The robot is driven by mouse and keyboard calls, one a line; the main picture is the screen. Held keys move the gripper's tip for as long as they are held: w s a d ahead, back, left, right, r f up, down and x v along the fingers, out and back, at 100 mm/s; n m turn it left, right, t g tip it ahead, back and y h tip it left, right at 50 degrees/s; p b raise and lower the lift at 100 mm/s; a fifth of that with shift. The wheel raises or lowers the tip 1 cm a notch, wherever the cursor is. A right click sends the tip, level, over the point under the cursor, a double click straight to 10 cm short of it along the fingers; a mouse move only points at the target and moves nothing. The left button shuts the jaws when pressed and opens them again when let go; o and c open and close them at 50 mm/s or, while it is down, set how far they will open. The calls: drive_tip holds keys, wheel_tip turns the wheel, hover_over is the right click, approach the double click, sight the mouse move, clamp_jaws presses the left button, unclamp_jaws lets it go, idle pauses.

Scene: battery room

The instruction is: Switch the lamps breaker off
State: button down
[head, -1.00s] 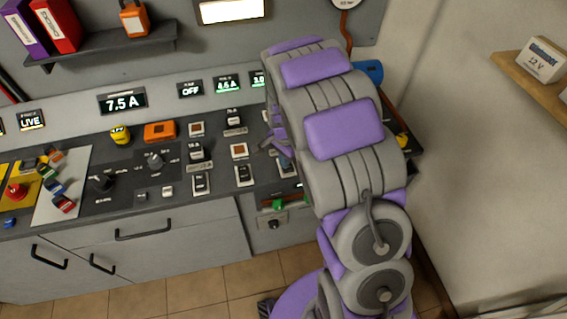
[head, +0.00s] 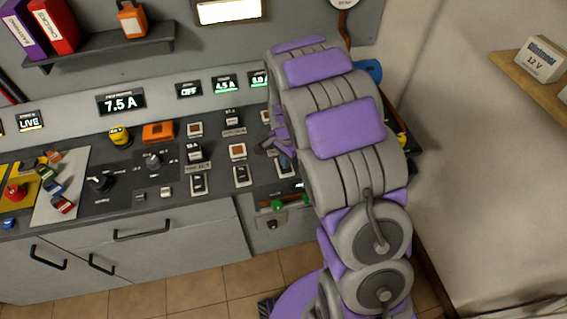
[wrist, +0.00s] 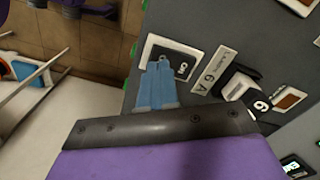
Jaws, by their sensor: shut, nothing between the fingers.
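The lamps breaker (wrist: 182,67) is a white-framed rocker on the dark panel in the wrist view, with "ON" readable on it. In the head view, my gripper (head: 284,156) is low over the right part of the panel, partly hidden by my arm, and covers part of the breaker there.
Two similar rockers (head: 199,183) (head: 241,175) stand left of my gripper. A black knob block (wrist: 239,86) marked 6 and an orange-brown square indicator (wrist: 289,97) sit beside the label. Green parts (head: 277,204) are below the panel edge. Displays (head: 188,90) line the back.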

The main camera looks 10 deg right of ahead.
drive_tip(key=shift+d+f, duration=0.2)
drive_tip(key=shift+d, duration=0.1)
drive_tip(key=shift+a, duration=0.1)
drive_tip(key=shift+a+f, duration=0.25)
drive_tip(key=shift+a, duration=0.15)
drive_tip(key=shift+d+f, duration=0.25)
drive_tip(key=shift+d, duration=0.1)
drive_tip(key=shift+a, duration=0.1)
drive_tip(key=shift+a+r+p, duration=0.1)
drive_tip(key=shift+r+p, duration=0.2)
drive_tip(key=shift+r, duration=0.2)
drive_tip(key=shift+r+p, duration=1.35)
drive_tip(key=shift+r, duration=1.65)
